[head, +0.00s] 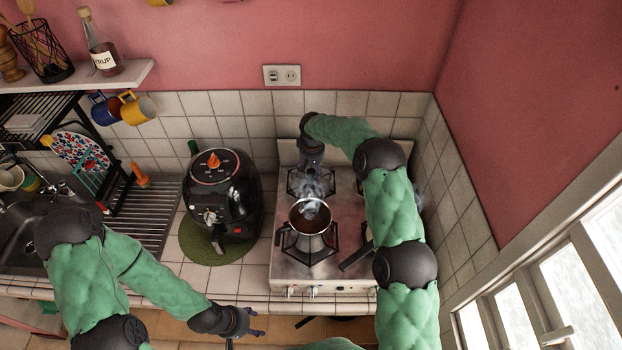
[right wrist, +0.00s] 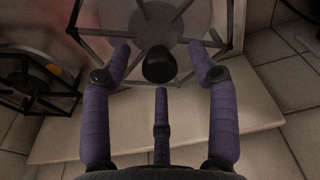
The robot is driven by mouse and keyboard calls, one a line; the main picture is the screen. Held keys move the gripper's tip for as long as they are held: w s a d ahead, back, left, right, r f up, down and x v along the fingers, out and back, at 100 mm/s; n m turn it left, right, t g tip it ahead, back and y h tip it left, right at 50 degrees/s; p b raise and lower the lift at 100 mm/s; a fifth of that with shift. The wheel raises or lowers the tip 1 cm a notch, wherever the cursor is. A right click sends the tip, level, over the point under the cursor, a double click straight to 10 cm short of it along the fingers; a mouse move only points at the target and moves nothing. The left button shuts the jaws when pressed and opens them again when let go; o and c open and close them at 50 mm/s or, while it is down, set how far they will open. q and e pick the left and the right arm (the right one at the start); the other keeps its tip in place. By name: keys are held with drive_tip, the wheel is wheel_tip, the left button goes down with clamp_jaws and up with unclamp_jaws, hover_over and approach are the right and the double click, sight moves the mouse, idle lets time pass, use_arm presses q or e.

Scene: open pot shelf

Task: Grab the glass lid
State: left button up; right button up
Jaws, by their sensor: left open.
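The black knob of what looks like the glass lid (right wrist: 159,66) shows in the right wrist view. The clear glass is hard to make out against the dark burner grate behind it. My right gripper (right wrist: 159,50) is open, with one finger on each side of the knob and gaps between. In the head view my right gripper (head: 312,178) reaches down at the back burner of the stove (head: 340,275), and the lid cannot be made out there. My left gripper (head: 257,332) is open and empty in front of the counter edge, away from the stove.
A steaming pot (head: 311,222) with brown liquid stands on the front burner, close to my right arm. A black air fryer (head: 222,195) stands left of the stove on a green mat (head: 195,247). Tiled walls (head: 455,180) close in behind and right.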

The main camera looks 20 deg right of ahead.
clamp_jaws()
drive_tip(key=shift+r, duration=0.1)
